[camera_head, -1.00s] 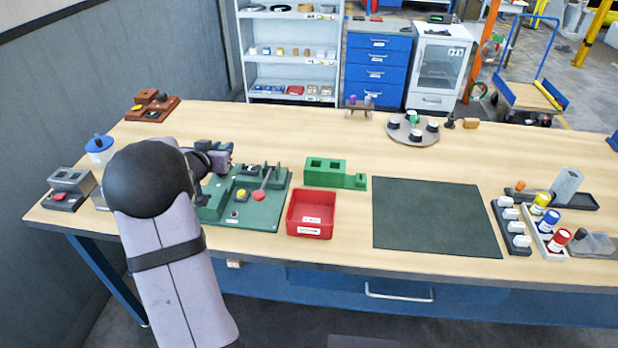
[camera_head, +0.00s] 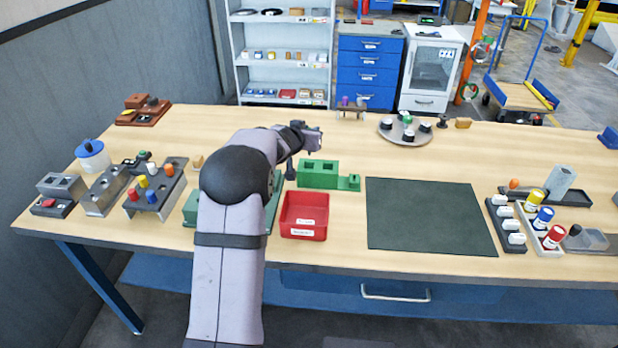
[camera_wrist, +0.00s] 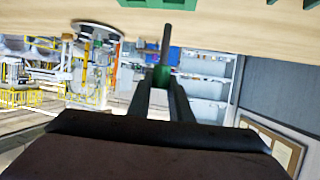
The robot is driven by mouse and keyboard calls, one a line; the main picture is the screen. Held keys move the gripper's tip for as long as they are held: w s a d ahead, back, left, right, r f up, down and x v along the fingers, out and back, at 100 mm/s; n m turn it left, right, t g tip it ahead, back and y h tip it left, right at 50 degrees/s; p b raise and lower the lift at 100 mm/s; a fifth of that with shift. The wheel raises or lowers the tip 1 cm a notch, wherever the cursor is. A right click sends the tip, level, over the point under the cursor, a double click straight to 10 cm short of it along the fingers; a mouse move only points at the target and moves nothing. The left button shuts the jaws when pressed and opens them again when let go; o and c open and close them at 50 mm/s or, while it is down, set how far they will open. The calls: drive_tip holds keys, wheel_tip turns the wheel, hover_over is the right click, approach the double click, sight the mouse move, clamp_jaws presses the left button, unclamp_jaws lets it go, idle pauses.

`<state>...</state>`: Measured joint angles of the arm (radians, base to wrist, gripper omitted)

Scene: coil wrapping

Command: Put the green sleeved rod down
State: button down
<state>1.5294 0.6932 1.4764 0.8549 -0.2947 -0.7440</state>
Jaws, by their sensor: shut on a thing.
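My gripper (camera_wrist: 160,92) is shut on the green sleeved rod. In the wrist view the rod's green sleeve (camera_wrist: 162,76) shows between the fingertips, and its dark shaft (camera_wrist: 167,36) sticks out beyond them. In the head view my gripper (camera_head: 316,137) is above the table, over the area behind the green block (camera_head: 318,181).
A red bin (camera_head: 303,232) stands in front of the green block. A dark mat (camera_head: 430,215) lies bare to the right. A round tray (camera_head: 390,134) with several dark pieces is at the back. My arm covers most of the green board (camera_head: 191,207). The table behind the mat is clear.

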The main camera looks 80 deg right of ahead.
drive_tip(key=shift+f+b, duration=0.55)
drive_tip(key=shift+f, duration=4.4)
drive_tip(key=shift+f, duration=0.1)
drive_tip(key=shift+f, duration=0.15)
drive_tip(key=c, duration=1.6)
unclamp_jaws()
drive_tip(key=shift+r, duration=0.3)
drive_tip(key=shift+b+v, duration=1.25)
drive_tip(key=shift+v, duration=4.8)
drive_tip(key=shift+w, duration=0.15)
